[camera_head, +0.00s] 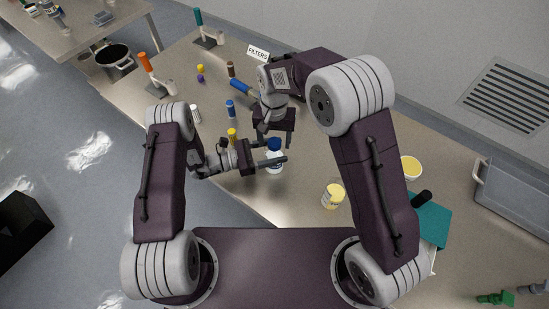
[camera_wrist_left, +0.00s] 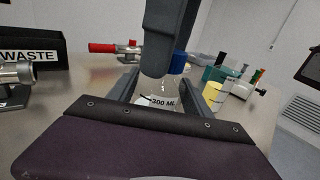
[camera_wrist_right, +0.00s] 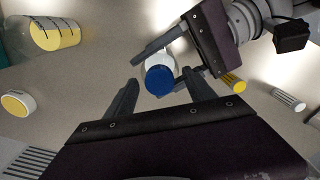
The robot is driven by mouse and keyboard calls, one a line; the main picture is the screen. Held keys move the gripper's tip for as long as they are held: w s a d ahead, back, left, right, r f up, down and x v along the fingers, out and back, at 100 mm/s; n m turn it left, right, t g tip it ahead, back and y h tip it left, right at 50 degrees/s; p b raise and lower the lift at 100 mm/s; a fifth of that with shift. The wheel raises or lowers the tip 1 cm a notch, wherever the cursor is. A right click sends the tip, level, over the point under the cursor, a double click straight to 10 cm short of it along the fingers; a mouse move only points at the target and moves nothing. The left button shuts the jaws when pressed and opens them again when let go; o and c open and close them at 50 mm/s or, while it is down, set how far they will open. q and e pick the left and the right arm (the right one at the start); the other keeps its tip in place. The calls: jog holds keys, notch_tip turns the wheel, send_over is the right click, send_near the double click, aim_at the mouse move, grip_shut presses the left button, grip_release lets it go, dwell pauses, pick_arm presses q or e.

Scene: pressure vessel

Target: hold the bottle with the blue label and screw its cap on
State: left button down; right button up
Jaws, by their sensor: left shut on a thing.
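The bottle (camera_head: 275,163) is clear to whitish and stands near the front of the table; in the left wrist view (camera_wrist_left: 157,100) it reads "300 ML". A blue cap (camera_head: 274,144) is at its top; I cannot tell how tightly it sits. The cap faces the right wrist camera (camera_wrist_right: 158,80). My left gripper (camera_head: 275,163) is shut on the bottle from the side, one finger on each side. My right gripper (camera_head: 275,140) points down above the cap, fingers apart and empty; its fingers (camera_wrist_right: 162,92) are spread around the cap in the picture. The label's colour is unclear.
A yellow-filled beaker (camera_head: 333,198) stands to the right, with a yellow-topped dish (camera_head: 411,167) and teal box (camera_head: 432,222) beyond. A blue tube (camera_head: 230,108), white tube (camera_head: 195,113) and yellow-capped item (camera_head: 232,134) stand left. A grey tray (camera_head: 515,190) is far right.

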notch_tip(320, 180, up, 12)
dwell(0.6)
pick_arm(q)
jog(key=shift+c, duration=1.9)
grip_release()
jog(key=shift+a, duration=0.1)
pick_arm(e)
jog(key=shift+f, duration=0.1)
notch_tip(320, 180, down, 3)
jog(key=b, duration=0.3)
pick_arm(q)
jog(key=v, duration=0.9)
